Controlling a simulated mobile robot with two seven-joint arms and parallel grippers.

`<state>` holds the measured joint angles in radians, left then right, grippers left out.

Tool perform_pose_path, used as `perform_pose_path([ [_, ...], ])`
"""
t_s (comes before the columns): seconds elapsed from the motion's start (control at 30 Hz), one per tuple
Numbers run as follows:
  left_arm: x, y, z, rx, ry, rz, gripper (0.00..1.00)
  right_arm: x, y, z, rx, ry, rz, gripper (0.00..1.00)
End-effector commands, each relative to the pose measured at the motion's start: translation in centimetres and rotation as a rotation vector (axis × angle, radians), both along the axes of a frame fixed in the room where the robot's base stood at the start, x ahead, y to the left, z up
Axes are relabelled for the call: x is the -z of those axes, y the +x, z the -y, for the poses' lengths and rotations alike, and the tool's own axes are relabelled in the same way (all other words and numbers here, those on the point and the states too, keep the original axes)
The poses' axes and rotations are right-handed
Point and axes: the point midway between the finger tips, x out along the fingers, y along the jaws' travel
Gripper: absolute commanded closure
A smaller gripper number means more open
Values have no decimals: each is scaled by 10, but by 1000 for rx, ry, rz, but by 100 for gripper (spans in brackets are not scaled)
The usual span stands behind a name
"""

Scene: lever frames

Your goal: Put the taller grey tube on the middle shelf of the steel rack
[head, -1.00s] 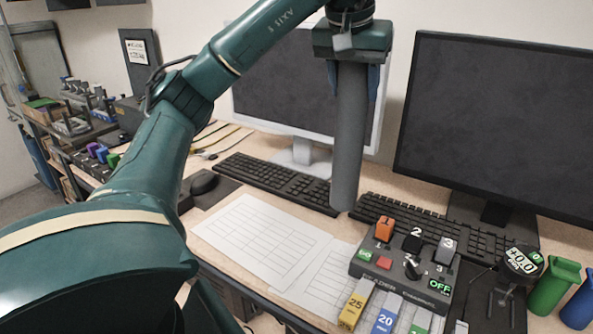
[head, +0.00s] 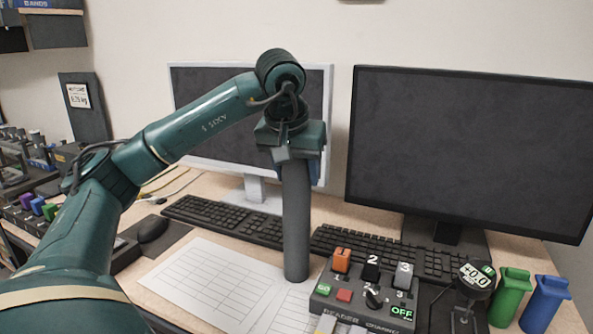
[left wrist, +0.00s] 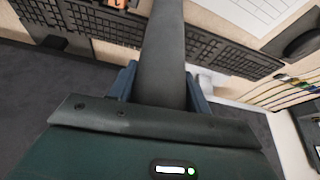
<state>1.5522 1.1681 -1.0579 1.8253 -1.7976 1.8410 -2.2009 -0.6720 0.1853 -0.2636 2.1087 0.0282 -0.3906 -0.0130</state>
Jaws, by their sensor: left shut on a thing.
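A long grey tube (head: 296,225) hangs upright from my left gripper (head: 291,172) in the head view. The gripper's blue fingers are shut on the tube's upper end. The tube's lower end is over the printed sheets, in front of the keyboards; I cannot tell whether it touches the desk. In the left wrist view the tube (left wrist: 165,50) runs away from between the blue fingers (left wrist: 160,88). The steel rack and its middle shelf are not clearly in view.
Two monitors (head: 465,150) stand behind the tube. A control box (head: 365,295) with numbered switches is right of its lower end. Green (head: 510,298) and blue (head: 545,303) holders stand far right. A mouse (head: 153,229) lies left. The sheets (head: 215,285) leave flat room at front.

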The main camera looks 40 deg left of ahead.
Motion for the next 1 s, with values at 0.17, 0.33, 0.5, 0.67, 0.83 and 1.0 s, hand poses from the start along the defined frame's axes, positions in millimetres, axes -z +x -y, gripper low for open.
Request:
perform_pose_path([
  [0.17,-3,1,0,0,-1,8,100,-1,0,0,0,0,1,37],
  [0.33,2,0,0,0,0,2,50,1,1,-1,0,2,2,37],
  [0.5,2,0,0,0,0,2,36,0,2,-1,2,4,4,37],
  [0.67,2,0,0,0,0,2,30,-1,2,-2,3,7,5,37],
  [0.83,0,0,0,0,0,2,30,-2,2,-2,5,8,6,37],
  [1.0,-16,-4,3,1,0,7,30,-3,2,-1,6,7,6,37],
])
